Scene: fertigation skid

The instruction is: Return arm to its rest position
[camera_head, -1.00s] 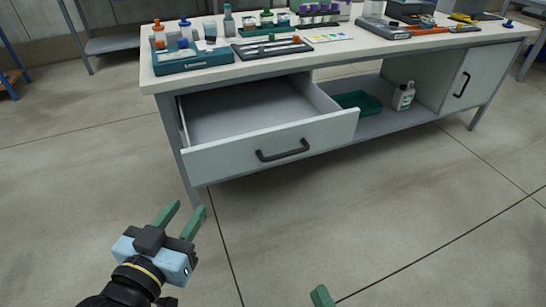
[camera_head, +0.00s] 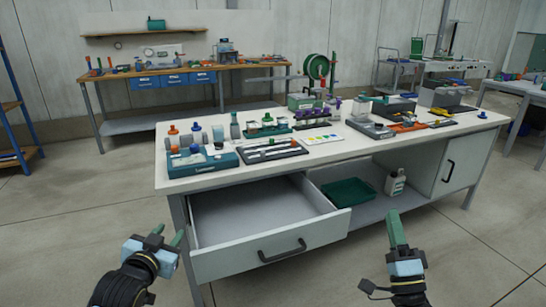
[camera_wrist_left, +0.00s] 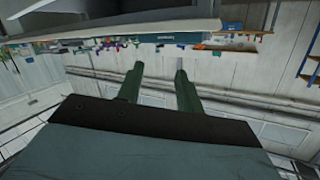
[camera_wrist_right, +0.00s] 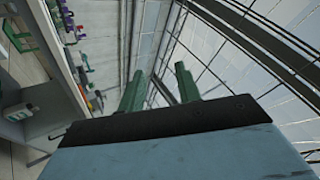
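My left gripper (camera_head: 168,233) is at the lower left in the head view, in front of the bench and left of the open drawer. Its two green fingers also show in the left wrist view (camera_wrist_left: 157,80), apart with nothing between them. My right gripper (camera_head: 396,230) is at the lower right in the head view, in front of the bench and right of the drawer, fingers pointing up. In the right wrist view (camera_wrist_right: 160,85) its fingers are apart and empty. Both grippers appear clear of the bench.
A white-topped bench (camera_head: 345,152) carries bottles, racks and tools. Its left drawer (camera_head: 270,252) is pulled out and looks empty. A green tray (camera_head: 348,193) and a white bottle (camera_head: 395,183) stand on the lower shelf. A wooden workbench (camera_head: 180,72) is behind. Floor in front is clear.

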